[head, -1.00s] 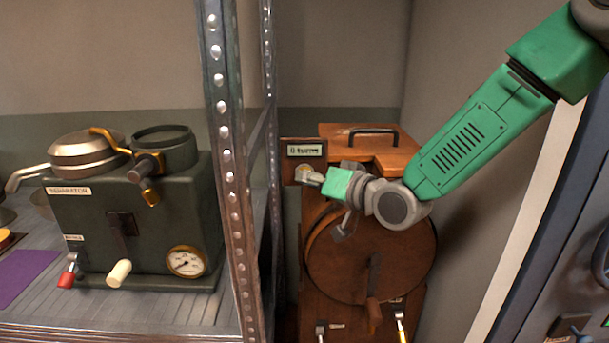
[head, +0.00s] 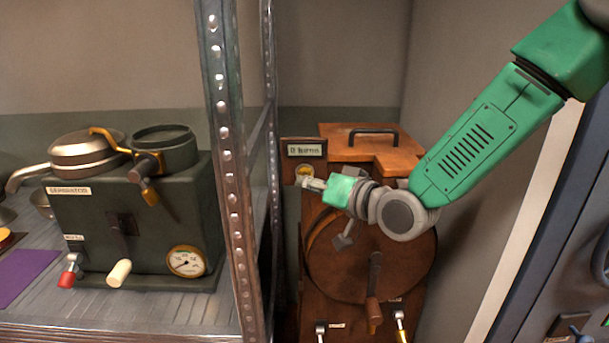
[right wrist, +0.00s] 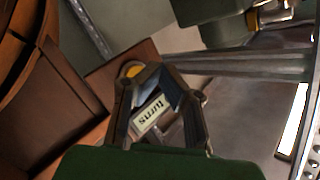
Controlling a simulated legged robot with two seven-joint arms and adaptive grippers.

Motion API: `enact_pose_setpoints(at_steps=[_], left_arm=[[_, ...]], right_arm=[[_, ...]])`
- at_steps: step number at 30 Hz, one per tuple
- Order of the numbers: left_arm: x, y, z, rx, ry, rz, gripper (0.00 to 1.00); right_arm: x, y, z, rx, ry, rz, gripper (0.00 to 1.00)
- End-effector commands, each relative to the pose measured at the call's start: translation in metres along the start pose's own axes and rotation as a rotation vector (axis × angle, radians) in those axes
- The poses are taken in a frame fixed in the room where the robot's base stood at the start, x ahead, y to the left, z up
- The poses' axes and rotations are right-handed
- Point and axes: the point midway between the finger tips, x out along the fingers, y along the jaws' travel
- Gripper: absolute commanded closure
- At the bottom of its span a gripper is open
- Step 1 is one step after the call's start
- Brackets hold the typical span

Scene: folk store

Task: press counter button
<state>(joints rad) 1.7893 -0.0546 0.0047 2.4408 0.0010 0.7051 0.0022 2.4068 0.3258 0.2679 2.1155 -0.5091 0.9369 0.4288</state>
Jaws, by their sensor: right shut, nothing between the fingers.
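A wooden machine with a round drum (head: 340,265) stands on the right behind the shelf post. Its counter plate (head: 305,150) at the upper left appears to read "0 turns". The round yellow counter button (head: 304,170) is just below the plate; it also shows in the right wrist view (right wrist: 133,70). My right gripper (head: 308,183) is shut and empty, its tip just below the button in the picture. I cannot tell whether it touches the button. In the right wrist view its fingers (right wrist: 160,85) frame the counter plate (right wrist: 151,114). My left gripper is out of view.
A metal shelf post (head: 232,160) stands close to the left of the counter. A green separator machine (head: 150,220) with a gauge sits on the shelf. A crank handle (head: 373,312) is on the drum front. A wall and a blue cabinet (head: 570,250) are at the right.

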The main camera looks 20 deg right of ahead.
Motion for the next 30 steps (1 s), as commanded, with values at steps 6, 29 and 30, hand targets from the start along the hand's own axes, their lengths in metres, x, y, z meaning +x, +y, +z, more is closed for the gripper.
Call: enact_pose_setpoints(at_steps=[6,29,30], left_arm=[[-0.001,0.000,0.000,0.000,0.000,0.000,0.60],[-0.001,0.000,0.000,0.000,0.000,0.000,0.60],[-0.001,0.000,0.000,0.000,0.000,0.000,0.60]], right_arm=[[-0.016,-0.013,0.011,0.000,-0.001,-0.001,1.00],[-0.029,-0.021,0.021,0.000,0.000,0.000,1.00],[-0.029,-0.021,0.021,0.000,0.000,0.000,1.00]])
